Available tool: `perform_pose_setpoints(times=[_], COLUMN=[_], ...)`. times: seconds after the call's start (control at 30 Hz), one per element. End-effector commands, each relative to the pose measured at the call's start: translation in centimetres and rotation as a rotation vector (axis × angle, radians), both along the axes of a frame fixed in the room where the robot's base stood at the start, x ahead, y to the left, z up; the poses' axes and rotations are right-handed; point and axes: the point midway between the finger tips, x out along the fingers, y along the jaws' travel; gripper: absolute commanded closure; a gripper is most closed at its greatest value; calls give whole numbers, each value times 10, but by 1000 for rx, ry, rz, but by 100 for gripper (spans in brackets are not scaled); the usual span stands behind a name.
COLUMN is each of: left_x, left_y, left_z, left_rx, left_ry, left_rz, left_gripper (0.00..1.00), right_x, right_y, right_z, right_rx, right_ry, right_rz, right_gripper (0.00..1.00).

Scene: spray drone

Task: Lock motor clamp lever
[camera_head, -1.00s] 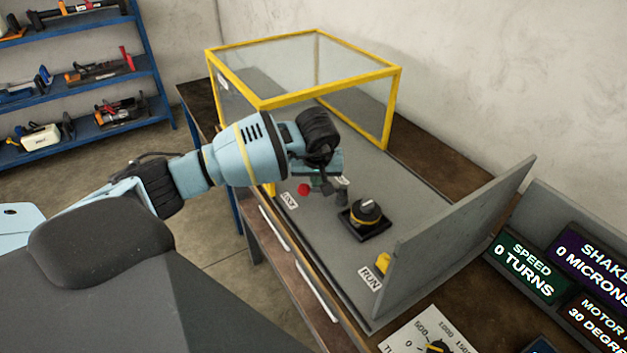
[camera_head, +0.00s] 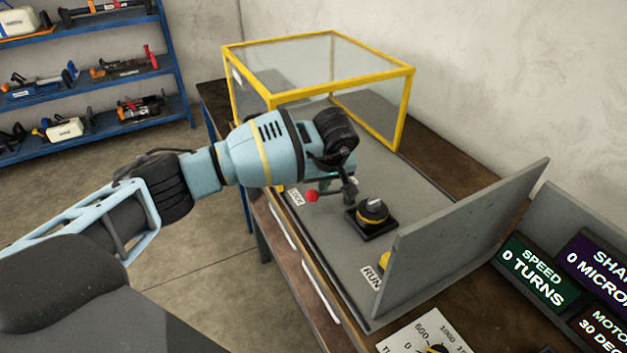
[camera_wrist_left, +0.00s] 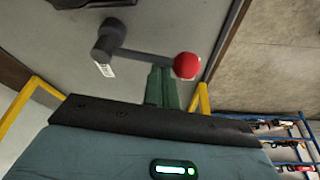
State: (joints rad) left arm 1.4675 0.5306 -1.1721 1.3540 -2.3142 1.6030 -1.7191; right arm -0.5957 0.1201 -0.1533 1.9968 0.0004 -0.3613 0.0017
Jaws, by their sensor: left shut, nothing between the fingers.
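The clamp lever is a dark arm with a red ball knob (camera_head: 312,196) on the grey bench plate (camera_head: 335,245). In the left wrist view the lever (camera_wrist_left: 140,54) runs from a dark round pivot at left to the red knob at right. My left gripper (camera_head: 338,190) is over the plate, close to the lever; its shut, empty fingers (camera_wrist_left: 162,85) end just below the lever arm near the knob. I cannot tell whether they touch it. My arm hides part of the lever in the head view. My right gripper is not in view.
A yellow-framed clear guard (camera_head: 345,92) stands behind my left gripper. A black motor with a yellow band (camera_head: 372,212) sits on the plate at right. A grey upright panel (camera_head: 470,230) borders the right side, with displays (camera_head: 535,270) beyond.

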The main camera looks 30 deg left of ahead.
Motion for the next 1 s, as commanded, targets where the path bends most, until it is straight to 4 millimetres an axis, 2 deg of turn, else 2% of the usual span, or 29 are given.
perform_pose_setpoints(times=[0.43, 0.8, 1.0], left_x=[-1, -15, -20], left_y=[-1, -13, -17], left_z=[4, 55, 71], left_rx=[-1, 0, 0], left_ry=[-1, -4, -1], left_rz=[-2, -3, -1], left_gripper=[100, 100, 100], right_x=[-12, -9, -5], right_y=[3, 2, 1], right_z=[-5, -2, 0], right_rx=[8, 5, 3], right_ry=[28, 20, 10], right_rz=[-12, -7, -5], right_gripper=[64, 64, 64])
